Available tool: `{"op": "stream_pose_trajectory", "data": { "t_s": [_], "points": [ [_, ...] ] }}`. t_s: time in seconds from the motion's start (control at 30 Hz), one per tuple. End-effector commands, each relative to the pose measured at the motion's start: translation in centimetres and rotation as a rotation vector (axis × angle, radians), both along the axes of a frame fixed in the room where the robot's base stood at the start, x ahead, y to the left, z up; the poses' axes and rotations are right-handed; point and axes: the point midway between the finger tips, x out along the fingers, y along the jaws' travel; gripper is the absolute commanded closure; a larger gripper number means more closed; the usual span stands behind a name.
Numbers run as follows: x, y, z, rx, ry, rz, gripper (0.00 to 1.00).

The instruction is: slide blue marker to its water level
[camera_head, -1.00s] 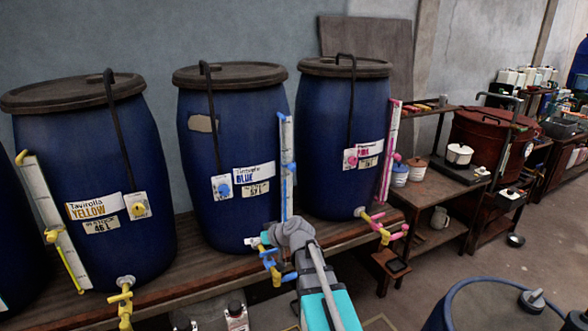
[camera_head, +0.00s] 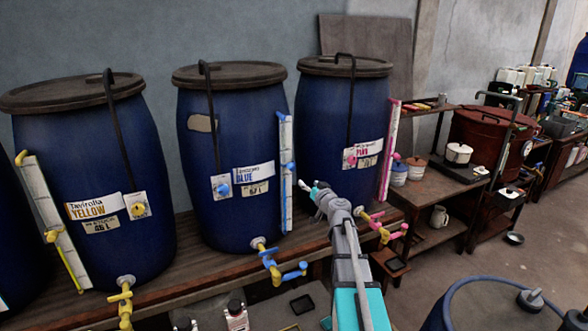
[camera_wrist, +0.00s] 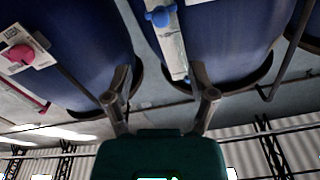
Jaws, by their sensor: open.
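The blue marker (camera_head: 290,166) sits partway up the white level gauge (camera_head: 286,140) on the right side of the BLUE vat (camera_head: 240,130). My gripper (camera_head: 308,187) is open and empty, a little right of the gauge and slightly below the marker. In the wrist view, which is upside down, the marker (camera_wrist: 160,15) is at the top edge on the gauge strip (camera_wrist: 171,48). There my gripper's two fingers (camera_wrist: 163,88) stand apart, with the gauge beyond them. I cannot make out the water level in the gauge.
The PINK vat (camera_head: 345,140) stands close on the right, with its pink-edged gauge (camera_head: 388,150). The YELLOW vat (camera_head: 90,190) is on the left. A blue tap (camera_head: 275,264) juts out below the gauge, and pink taps (camera_head: 383,228) project to the right.

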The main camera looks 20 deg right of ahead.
Motion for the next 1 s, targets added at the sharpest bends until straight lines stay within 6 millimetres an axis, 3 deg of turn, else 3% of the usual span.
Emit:
{"op": "stream_pose_trajectory", "data": {
  "t_s": [0.27, 0.47, 1.0],
  "points": [
    [0.5, 0.1, 0.0, 0.000, 0.000, 0.002, 0.27],
    [2.2, 0.2, 0.0, 0.000, 0.001, 0.003, 0.27],
    [10.2, 0.4, 0.0, 0.000, 0.001, 0.004, 0.27]
  ]
}}
